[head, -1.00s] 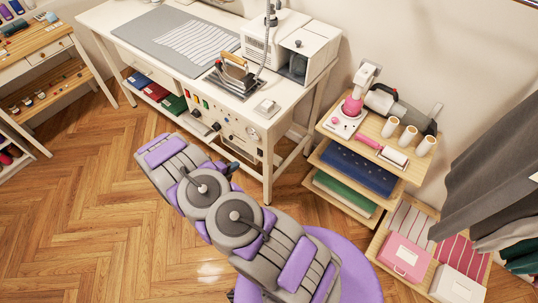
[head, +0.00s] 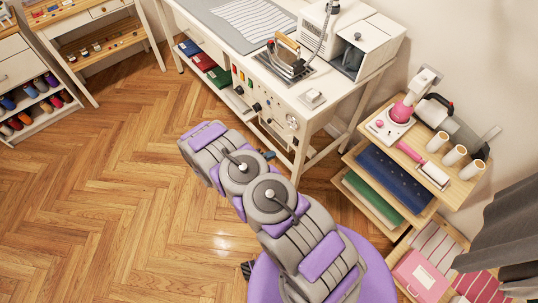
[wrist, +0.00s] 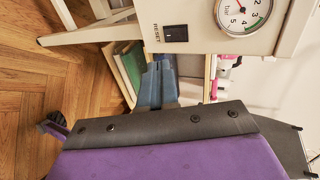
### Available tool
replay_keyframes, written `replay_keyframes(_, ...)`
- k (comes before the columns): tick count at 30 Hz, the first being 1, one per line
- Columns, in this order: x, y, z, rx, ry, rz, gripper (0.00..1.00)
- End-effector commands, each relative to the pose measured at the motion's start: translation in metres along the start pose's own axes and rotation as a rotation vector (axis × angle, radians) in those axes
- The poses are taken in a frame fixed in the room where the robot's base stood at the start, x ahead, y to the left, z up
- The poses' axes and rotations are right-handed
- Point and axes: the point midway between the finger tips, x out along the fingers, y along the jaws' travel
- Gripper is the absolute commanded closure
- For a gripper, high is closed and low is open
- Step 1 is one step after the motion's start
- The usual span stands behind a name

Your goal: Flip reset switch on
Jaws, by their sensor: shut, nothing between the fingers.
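The reset switch (wrist: 174,33) is a black rocker on the cream front panel, beside the word RESET, in the wrist view. The round pressure gauge (wrist: 243,12) is to its right. My gripper (wrist: 158,84) shows as blue fingers pointing up the picture, shut and empty. It appears just below the switch and the panel's lower edge, with a gap between. In the head view my gripper (head: 268,154) is a small blue tip, mostly hidden behind my arm, near the front of the ironing station's control panel (head: 262,98). The switch is too small to make out there.
The white ironing table (head: 230,38) carries an iron (head: 287,54) and a boiler box (head: 322,32). Its legs stand near my arm. A wooden shelf unit (head: 433,186) with folded fabrics stands at right. Open parquet floor (head: 110,190) lies at left.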

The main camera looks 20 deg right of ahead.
Motion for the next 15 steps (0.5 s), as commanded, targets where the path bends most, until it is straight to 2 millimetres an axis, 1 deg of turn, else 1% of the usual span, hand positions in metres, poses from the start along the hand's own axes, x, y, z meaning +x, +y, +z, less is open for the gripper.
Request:
replay_keyframes(1, 0.012, 0.001, -0.002, 0.001, 0.006, 0.000, 1.00)
replay_keyframes(3, 0.025, 0.002, -0.002, 0.000, 0.006, -0.001, 1.00)
replay_keyframes(11, 0.070, 0.003, 0.000, -0.001, 0.006, -0.008, 1.00)
replay_keyframes(15, 0.089, -0.003, 0.001, -0.001, 0.003, -0.008, 1.00)
